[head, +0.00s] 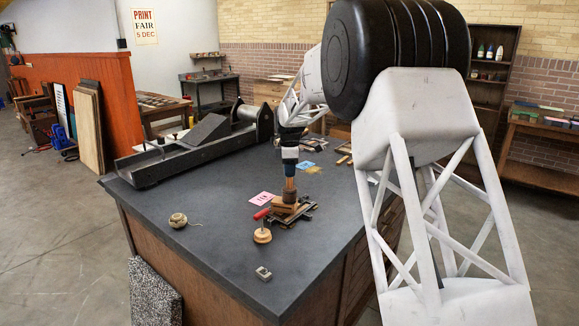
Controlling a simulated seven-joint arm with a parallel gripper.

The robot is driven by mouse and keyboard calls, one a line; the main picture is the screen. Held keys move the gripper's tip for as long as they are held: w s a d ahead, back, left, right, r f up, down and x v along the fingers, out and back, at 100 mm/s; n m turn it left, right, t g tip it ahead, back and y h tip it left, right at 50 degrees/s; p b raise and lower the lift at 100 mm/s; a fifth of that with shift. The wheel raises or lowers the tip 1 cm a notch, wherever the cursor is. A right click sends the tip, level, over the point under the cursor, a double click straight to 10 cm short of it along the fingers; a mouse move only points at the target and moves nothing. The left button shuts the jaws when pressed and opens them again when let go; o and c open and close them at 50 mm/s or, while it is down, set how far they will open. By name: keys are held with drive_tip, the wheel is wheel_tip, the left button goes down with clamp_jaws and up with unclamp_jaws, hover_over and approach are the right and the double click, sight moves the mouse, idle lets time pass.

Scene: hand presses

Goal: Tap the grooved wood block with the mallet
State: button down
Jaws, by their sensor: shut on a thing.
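My gripper (289,197) points straight down over the right part of the dark bench top. It is shut on a wooden thing directly under it, too small and too covered by the fingers to name surely. A wood block (284,208) lies there at the fingertips, on or against dark metal bars; its grooves cannot be made out. A red rounded piece (261,214) shows just left of the block and may be a handle end; whether it belongs to the mallet I cannot tell. The mallet's head is not clearly distinguishable.
A round wooden knobbed piece (262,236), a small metal piece (263,272) and a twine ball (178,220) stand in front. A long press (190,145) fills the back left.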

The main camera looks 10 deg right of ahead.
drive_tip(key=shift+r, duration=0.1)
drive_tip(key=shift+r, duration=1.65)
drive_tip(key=shift+r, duration=1.3)
drive_tip(key=shift+d, duration=0.1)
